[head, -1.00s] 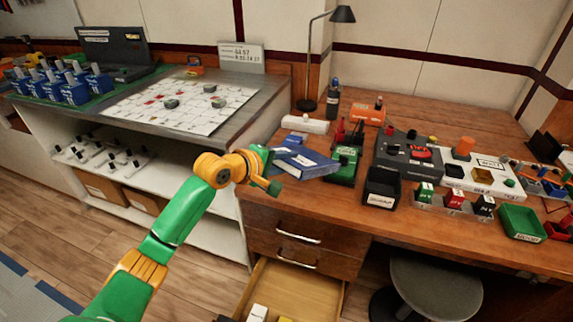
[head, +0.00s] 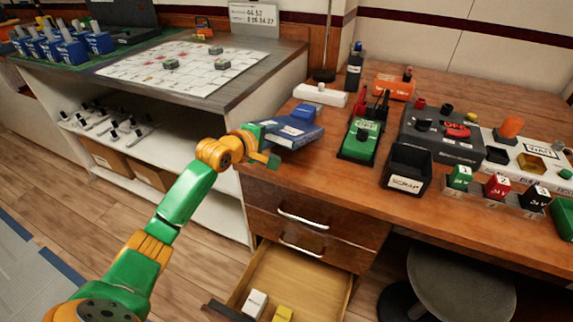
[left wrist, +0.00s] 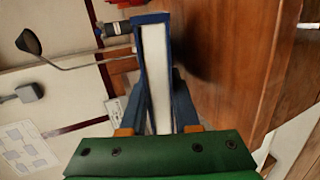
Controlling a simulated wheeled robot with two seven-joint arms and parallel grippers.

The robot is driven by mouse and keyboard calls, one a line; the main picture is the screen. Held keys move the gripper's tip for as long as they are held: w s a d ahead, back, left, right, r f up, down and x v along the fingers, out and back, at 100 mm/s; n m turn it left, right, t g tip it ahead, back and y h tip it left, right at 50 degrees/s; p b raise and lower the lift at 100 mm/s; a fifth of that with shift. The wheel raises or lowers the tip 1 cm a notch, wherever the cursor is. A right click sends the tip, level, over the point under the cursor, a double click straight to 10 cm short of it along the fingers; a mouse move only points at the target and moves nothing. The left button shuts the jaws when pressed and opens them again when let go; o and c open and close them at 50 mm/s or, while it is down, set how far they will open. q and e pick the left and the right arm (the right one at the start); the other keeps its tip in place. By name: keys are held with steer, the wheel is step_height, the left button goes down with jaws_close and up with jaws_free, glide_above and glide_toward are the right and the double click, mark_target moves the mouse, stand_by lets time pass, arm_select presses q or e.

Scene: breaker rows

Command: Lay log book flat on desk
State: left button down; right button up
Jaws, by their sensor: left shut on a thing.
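The log book (head: 290,131) is blue with pale page edges. It is at the desk's (head: 330,185) left end, roughly level with the desk top. My left gripper (head: 266,147) is shut on its near edge. In the left wrist view the book (left wrist: 155,75) is between the two blue fingers (left wrist: 160,112), page edges towards the camera. A dark shadow lies on the desk beside it. I cannot tell whether the book touches the desk. My right gripper is not in view.
A green device (head: 361,140) stands right of the book, then a black scrap bin (head: 407,170). A white block (head: 320,95) lies behind. An open drawer (head: 290,280) juts out below. A stool (head: 460,280) stands in front of the desk.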

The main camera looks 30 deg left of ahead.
arm_select(q)
step_height(320, 180, down, 2)
steer(key=shift+f, duration=0.1)
steer(key=c, duration=0.8)
jaws_free()
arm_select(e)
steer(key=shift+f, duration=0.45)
arm_select(q)
steer(key=p+v, duration=0.7)
steer(key=v, duration=0.1)
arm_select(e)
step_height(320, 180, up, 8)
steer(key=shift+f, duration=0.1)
